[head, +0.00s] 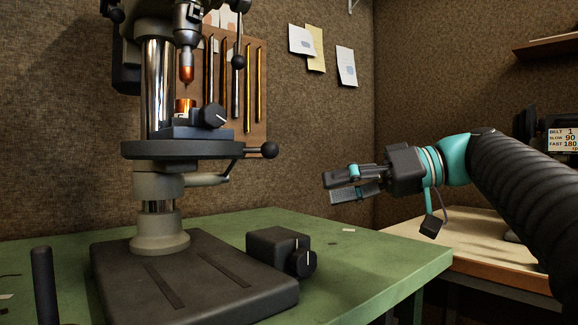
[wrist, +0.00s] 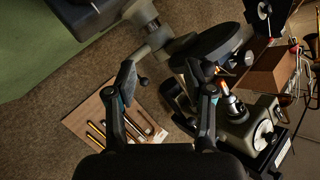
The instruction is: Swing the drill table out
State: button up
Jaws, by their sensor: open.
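The drill table (head: 172,150) is a dark round plate on the drill press's bright column (head: 158,85) in the head view. A lever with a black ball knob (head: 269,150) sticks out from its right side. A grey clamp handle (head: 208,180) sits just below. A small vise (head: 190,132) holding a copper-coloured piece (head: 184,106) stands on the table. My gripper (head: 330,187) is open and empty, to the right of the ball knob and apart from it in the picture. In the wrist view, the open fingers (wrist: 163,72) point toward the press, with the dark round plate (wrist: 210,45) beyond them.
The press's dark base (head: 200,285) stands on a green bench (head: 360,260), with a switch box (head: 278,250) beside it. A board with brass rods (head: 258,85) hangs behind. A wooden-topped table (head: 490,245) is at right. The air between gripper and knob looks clear.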

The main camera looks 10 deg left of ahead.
aim_at(270, 147)
notch_tip(270, 147, up, 6)
jog(key=d+n+g+y, duration=0.2)
jog(key=n+g, duration=0.3)
jog(key=n, duration=0.3)
jog(key=b+x, duration=0.2)
jog(key=x, duration=1.1)
jog(key=shift+a+r, duration=0.1)
jog(key=shift+a, duration=0.05)
grip_shut()
